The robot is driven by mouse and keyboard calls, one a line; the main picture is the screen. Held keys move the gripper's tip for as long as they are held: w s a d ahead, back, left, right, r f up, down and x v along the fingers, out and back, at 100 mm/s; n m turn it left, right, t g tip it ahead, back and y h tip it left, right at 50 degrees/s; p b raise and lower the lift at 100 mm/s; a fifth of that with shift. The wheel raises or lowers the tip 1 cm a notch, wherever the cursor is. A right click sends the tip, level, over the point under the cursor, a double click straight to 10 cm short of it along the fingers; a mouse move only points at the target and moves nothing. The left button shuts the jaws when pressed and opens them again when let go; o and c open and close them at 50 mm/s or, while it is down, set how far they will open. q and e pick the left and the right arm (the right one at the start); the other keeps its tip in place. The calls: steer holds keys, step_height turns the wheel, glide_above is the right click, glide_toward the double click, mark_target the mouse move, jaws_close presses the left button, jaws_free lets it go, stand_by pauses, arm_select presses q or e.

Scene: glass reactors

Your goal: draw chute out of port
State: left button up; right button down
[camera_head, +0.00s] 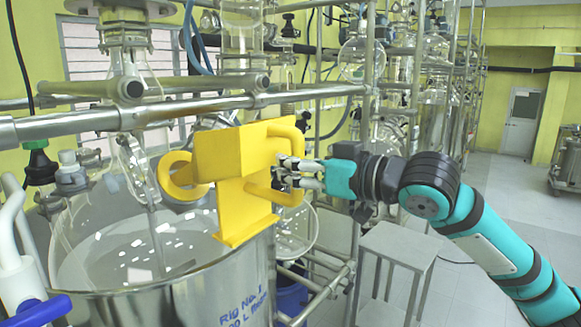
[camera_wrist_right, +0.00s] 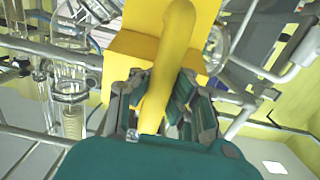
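The yellow chute (camera_head: 228,158) is a blocky piece with a flat plate, a round ring-like end (camera_head: 175,172) at its left and a bent bar handle at its right. My right gripper (camera_head: 290,172) reaches in from the right to the handle. In the right wrist view, its fingers (camera_wrist_right: 158,105) lie on both sides of the yellow handle (camera_wrist_right: 172,60), close against it. The port is largely hidden by the chute, so I cannot tell how deep the chute sits. My left gripper is not in view.
Horizontal metal rails (camera_head: 130,118) cross just behind and above the chute. Glassware and upright poles (camera_head: 367,80) crowd the back. A grey stand (camera_head: 400,245) is below my right arm. The floor at the right (camera_head: 500,190) is open.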

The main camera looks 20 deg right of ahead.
steer(key=shift+s+r, duration=0.1)
steer(key=shift+r, duration=0.15)
steer(key=shift+s+d+r+p, duration=0.35)
steer(key=shift+s+r+p, duration=0.1)
steer(key=shift+s+r, duration=0.15)
steer(key=shift+s+d+r+p, duration=0.35)
steer(key=shift+s+r+p, duration=0.1)
steer(key=shift+s+r, duration=0.15)
steer(key=shift+s+d+r+p, duration=0.35)
steer(key=shift+s+r+p, duration=0.15)
steer(key=shift+r, duration=0.15)
steer(key=shift+s+r, duration=0.1)
stand_by(0.4)
steer(key=b, duration=0.8)
glide_toward(303, 144)
steer(key=shift+r+v, duration=0.5)
steer(key=shift+v, duration=1.8)
steer(key=shift+a, duration=0.1)
